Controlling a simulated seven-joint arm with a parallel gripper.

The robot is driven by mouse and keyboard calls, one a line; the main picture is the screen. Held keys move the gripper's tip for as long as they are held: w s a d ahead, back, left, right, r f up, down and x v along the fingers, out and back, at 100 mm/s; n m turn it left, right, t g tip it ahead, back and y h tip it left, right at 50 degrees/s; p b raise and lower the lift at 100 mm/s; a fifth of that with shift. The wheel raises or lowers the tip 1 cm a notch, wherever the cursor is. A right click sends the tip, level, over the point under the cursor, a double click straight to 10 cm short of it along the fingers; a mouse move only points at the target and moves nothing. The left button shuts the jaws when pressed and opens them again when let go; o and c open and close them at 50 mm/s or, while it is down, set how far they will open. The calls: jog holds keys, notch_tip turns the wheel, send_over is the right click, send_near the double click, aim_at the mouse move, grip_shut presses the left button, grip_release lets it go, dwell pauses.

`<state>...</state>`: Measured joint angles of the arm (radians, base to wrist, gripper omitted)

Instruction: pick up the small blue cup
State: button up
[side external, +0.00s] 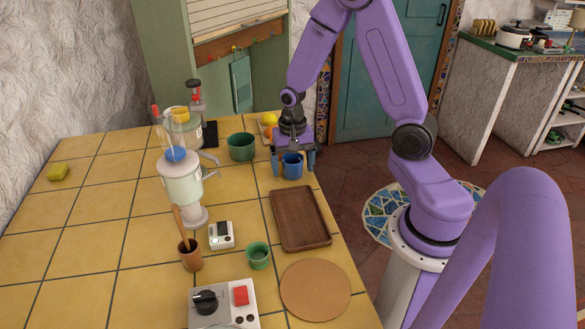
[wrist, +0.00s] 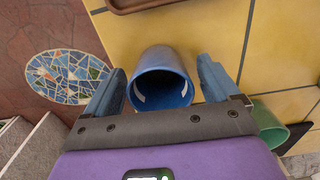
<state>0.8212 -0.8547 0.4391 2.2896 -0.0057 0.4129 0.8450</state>
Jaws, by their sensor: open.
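The small blue cup (side external: 291,165) stands on the yellow tiled counter (side external: 110,190), near its right edge in the side view. My gripper (side external: 293,166) is above and around it, with one finger on each side. In the wrist view the cup (wrist: 161,80) lies between the two open fingers of my gripper (wrist: 161,85), its mouth facing the camera. A gap shows on both sides, wider on the right, so neither finger appears to touch it. The inside of the cup is dark.
A larger green cup (side external: 241,147) stands left of my gripper, and lemons (side external: 269,119) lie behind. A brown wooden tray (side external: 300,219) lies in front of the blue cup. A blender (side external: 182,180) stands further left.

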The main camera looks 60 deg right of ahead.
jog(key=c, duration=1.1)
jog(key=shift+r, duration=0.1)
jog(key=shift+r, duration=0.45)
notch_tip(320, 180, up, 2)
jog(key=shift+r, duration=0.1)
jog(key=s+a+r, duration=0.3)
jog(key=s+r, duration=0.6)
jog(key=s, duration=0.4)
jog(key=shift+a+r, duration=0.15)
jog(key=shift+r, duration=0.15)
